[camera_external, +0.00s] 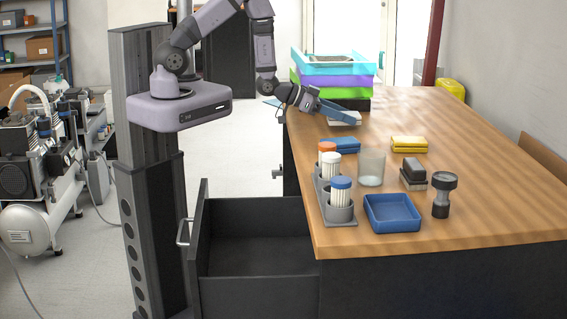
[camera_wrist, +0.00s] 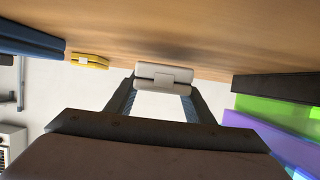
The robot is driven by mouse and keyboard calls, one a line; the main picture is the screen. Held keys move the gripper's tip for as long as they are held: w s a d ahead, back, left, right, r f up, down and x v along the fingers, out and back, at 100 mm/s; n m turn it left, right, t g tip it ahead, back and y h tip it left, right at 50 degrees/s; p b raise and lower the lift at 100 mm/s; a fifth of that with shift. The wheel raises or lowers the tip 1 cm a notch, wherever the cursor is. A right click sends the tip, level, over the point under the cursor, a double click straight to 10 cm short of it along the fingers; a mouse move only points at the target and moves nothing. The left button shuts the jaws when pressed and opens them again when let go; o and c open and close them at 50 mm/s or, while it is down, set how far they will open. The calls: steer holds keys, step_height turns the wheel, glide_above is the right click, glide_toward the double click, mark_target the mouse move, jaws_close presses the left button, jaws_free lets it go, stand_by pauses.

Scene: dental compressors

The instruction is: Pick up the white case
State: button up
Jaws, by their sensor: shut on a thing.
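The white case (camera_wrist: 163,76) sits between my two fingertips in the wrist view. In the external view the white case (camera_external: 345,118) shows at the end of my gripper (camera_external: 340,113), near the left edge of the wooden table (camera_external: 470,200). My gripper (camera_wrist: 163,84) is shut on the case, with a finger at each end of it. In the external view the fingers hide part of the case. I cannot tell whether it touches the tabletop or is just above it.
Stacked coloured trays (camera_external: 335,83) stand close behind my gripper. A blue case (camera_external: 340,145) and a yellow case (camera_external: 409,144) lie nearer the front. A glass (camera_external: 371,168), a blue tray (camera_external: 393,225) and bottles in a grey holder (camera_external: 340,213) stand further forward. An open drawer (camera_external: 255,215) juts out at left.

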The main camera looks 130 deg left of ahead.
steer(key=shift+r, duration=3.95)
